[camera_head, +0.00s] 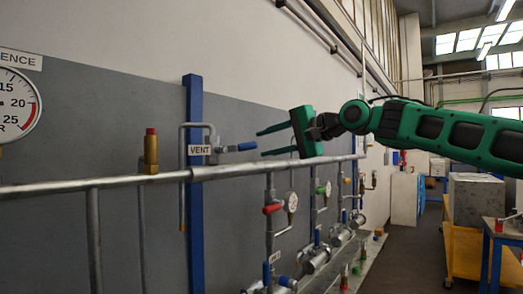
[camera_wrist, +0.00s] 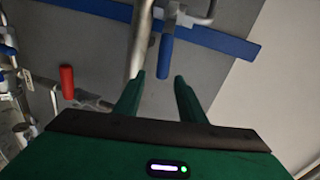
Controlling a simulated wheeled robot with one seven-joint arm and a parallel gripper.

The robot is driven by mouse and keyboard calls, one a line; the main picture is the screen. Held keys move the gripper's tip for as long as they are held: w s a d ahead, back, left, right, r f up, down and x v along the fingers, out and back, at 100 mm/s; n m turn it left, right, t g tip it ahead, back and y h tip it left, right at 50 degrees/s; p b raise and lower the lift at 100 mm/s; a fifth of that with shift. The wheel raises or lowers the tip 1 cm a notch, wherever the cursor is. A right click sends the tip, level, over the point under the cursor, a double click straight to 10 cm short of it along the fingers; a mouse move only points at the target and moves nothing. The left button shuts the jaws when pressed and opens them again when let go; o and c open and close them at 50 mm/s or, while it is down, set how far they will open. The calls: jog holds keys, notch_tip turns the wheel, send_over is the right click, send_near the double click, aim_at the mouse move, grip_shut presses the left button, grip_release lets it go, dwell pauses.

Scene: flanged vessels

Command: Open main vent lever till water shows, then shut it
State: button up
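The vent lever is a blue handle (camera_head: 246,146) sticking out to the right, level, from a small valve beside the VENT label (camera_head: 199,150). It also shows in the wrist view as a blue grip (camera_wrist: 165,58) just beyond my fingertips. My gripper (camera_head: 261,144) is open and empty, its two green fingers pointing left at the lever's free end. In the wrist view my gripper (camera_wrist: 160,78) has the lever's end in line with the gap, close to the tips; I cannot tell whether they touch. A bent vent pipe (camera_head: 182,195) runs down left of the blue post; no water shows.
A long grey pipe (camera_head: 110,182) runs level below the lever. A blue post (camera_head: 194,225) stands behind it. A red valve handle (camera_head: 271,209) and a gauge (camera_head: 291,202) sit below my gripper. A brass fitting (camera_head: 150,152) stands left. The floor aisle is at right.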

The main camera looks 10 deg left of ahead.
jog(key=shift+s+d, duration=0.15)
jog(key=shift+d, duration=0.1)
